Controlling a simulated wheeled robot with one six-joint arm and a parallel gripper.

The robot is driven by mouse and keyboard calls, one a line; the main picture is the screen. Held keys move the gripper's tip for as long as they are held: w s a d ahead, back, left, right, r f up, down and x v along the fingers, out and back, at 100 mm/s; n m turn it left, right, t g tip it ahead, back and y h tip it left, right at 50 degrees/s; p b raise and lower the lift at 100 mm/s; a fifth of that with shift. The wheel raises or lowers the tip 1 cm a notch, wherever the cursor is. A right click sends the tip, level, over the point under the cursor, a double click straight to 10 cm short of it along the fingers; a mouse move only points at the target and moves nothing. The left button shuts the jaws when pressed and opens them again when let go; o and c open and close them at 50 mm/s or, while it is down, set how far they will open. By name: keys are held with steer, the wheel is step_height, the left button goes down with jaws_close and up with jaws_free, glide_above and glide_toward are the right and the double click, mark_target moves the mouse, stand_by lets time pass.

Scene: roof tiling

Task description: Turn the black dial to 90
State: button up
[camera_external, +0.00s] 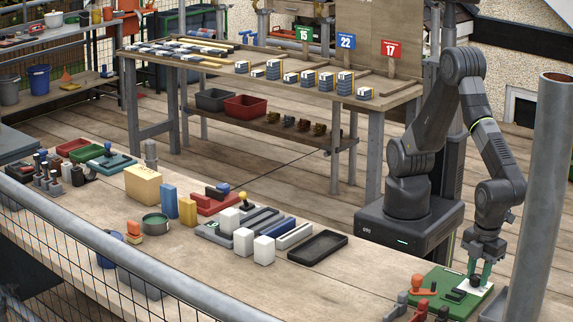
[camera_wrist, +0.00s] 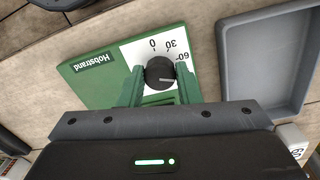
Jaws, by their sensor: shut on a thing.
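The black dial (camera_wrist: 159,72) sits on a white scale plate (camera_wrist: 138,50) marked 0, 30 and 60, on a green box (camera_wrist: 88,82) labelled "Hobstrand". A pale line on the dial seems to lie toward the 60 side, but its exact reading is too small to tell. No 90 mark is visible; my gripper covers that part. My gripper (camera_wrist: 160,82) has its green fingers on both sides of the dial, shut on it. In the external view my gripper (camera_external: 481,272) points down over the dial (camera_external: 475,282) on the green box (camera_external: 440,283) at the bench's right end.
A grey tray (camera_wrist: 268,100) lies right of the green box in the wrist view. Orange and red pieces (camera_external: 423,284) stand close by the box in the external view. A black tray (camera_external: 317,246) and white blocks lie further left. A metal pole (camera_external: 540,200) rises at the right.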

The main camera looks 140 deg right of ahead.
mark_target(479, 278)
steer(key=shift+m, duration=0.6)
steer(key=o, duration=1)
steer(key=shift+c, duration=0.2)
step_height(479, 278, up, 14)
steer(key=shift+a, duration=0.3)
steer(key=shift+w+f, duration=0.1)
steer(key=f, duration=1.3)
steer(key=shift+d+f, duration=0.3)
steer(key=shift+f, duration=0.1)
